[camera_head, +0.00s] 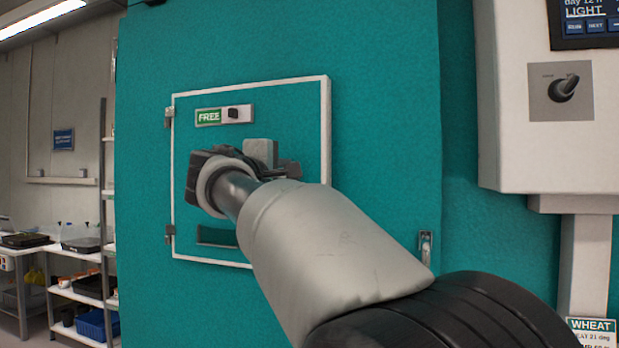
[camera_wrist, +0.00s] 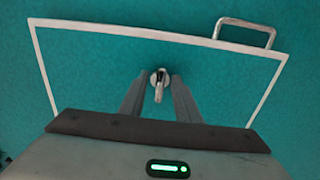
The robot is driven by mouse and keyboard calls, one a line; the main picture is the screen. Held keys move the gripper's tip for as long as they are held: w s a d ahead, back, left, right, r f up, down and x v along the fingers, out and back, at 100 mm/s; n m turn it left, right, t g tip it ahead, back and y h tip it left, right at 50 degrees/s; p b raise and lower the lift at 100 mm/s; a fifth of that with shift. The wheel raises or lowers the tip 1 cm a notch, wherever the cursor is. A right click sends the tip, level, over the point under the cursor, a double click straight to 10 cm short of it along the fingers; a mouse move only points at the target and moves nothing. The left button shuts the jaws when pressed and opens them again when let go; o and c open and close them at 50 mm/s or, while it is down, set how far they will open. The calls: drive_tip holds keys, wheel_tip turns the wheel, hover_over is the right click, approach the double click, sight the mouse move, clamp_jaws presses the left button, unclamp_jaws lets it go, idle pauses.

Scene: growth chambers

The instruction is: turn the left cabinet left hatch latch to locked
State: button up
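The hatch (camera_head: 326,130) is a white-framed panel on the teal cabinet front (camera_head: 385,110). It looks closed. The wrist view shows its white frame (camera_wrist: 120,33) and a small latch (camera_wrist: 160,84) with a round base and a short metallic lever. The lever points down in that picture, toward my gripper's body. My gripper (camera_wrist: 159,78) is open, with one finger on each side of the latch. I cannot tell whether either finger touches it. In the head view my gripper (camera_head: 274,160) is in front of the hatch and hides the latch.
A green FREE sign (camera_head: 208,116) with a dark knob (camera_head: 233,114) is near the hatch's top. A metal handle (camera_head: 425,247) is at lower right, outside the frame. A white control box (camera_head: 515,130) with a rotary switch (camera_head: 562,89) stands right. Shelves (camera_head: 90,285) are at left.

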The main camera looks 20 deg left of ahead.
drive_tip(key=s+a+b, duration=0.1)
drive_tip(key=s+b, duration=0.2)
drive_tip(key=s, duration=1.4)
drive_tip(key=shift+s+a, duration=0.15)
drive_tip(key=shift+s, duration=0.05)
